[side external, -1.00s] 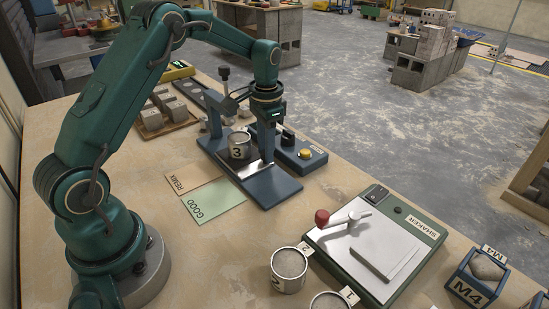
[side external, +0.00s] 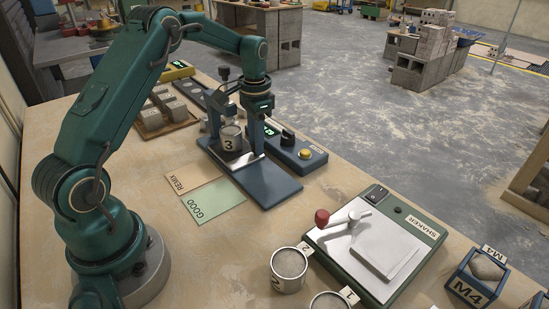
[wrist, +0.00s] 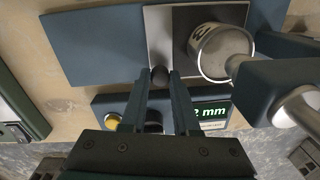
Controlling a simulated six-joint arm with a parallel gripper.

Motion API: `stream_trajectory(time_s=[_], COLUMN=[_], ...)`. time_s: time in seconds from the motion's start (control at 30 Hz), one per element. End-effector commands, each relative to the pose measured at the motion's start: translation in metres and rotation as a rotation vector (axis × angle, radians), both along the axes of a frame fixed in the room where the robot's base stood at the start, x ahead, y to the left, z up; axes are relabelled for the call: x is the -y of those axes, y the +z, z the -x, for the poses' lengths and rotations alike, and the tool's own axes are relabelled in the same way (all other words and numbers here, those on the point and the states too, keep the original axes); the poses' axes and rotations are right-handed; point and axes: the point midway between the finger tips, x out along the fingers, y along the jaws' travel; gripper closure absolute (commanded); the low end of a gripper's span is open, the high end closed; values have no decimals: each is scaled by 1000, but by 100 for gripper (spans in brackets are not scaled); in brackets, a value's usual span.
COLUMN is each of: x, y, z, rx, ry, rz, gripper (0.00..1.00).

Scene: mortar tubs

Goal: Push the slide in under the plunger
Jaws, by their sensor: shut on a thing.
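The slide (wrist: 170,28) is a light metal plate on the blue base (side external: 268,186), with a dark knob (wrist: 159,76) at its near edge. Tub 3 (side external: 231,144) stands upright on the slide, and it also shows in the wrist view (wrist: 205,52). My gripper (wrist: 160,82) is shut on the knob; it also shows in the side view (side external: 259,152). The plunger's stand (side external: 213,115) rises at the base's back end. The plunger's metal end (wrist: 238,66) appears over the tub's edge in the wrist view; I cannot tell whether they line up.
A blue control box (side external: 300,152) with a yellow button and a display partly reading "2 mm" (wrist: 212,113) lies beside the base. REMIX (side external: 190,178) and GOOD (side external: 212,198) cards lie in front. The shaker (side external: 375,245) and tub 2 (side external: 289,270) are at the right.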

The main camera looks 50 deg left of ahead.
Motion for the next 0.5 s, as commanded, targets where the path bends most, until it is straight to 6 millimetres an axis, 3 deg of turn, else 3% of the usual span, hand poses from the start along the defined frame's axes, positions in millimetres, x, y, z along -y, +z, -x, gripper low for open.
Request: stream_trajectory(time_s=[0.07, 0.1, 0.17, 0.2, 0.5], x=[-6, -6, -6, -6, -4], y=[1, 1, 1, 1, 2], z=[-1, -1, -1, -1, 0], rx=[7, 7, 8, 8, 4], ry=[0, 1, 1, 1, 1], rz=[-17, -18, -18, -17, -13], gripper=[100, 67, 44, 41, 41])
